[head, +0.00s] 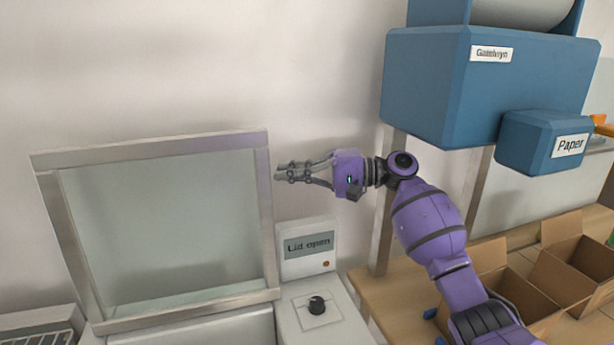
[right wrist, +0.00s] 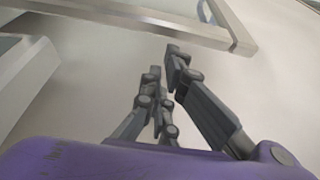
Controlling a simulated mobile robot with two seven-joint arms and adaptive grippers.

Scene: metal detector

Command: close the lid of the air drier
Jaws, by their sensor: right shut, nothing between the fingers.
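The air drier lid (head: 165,225) is a clear panel in a grey metal frame, raised upright at the left of the head view. My right gripper (head: 280,173) is shut and empty, pointing left, just beside the lid frame's upper right edge. Whether it touches the frame I cannot tell. In the right wrist view the closed fingers (right wrist: 172,65) point toward the lid frame (right wrist: 190,30). My left gripper is not in view.
A blue machine (head: 440,85) with a smaller blue box labelled "Paper" (head: 545,140) hangs at the upper right on metal posts. Open cardboard boxes (head: 575,265) stand on the wooden table (head: 385,290). A metal rack (head: 40,335) is at the lower left.

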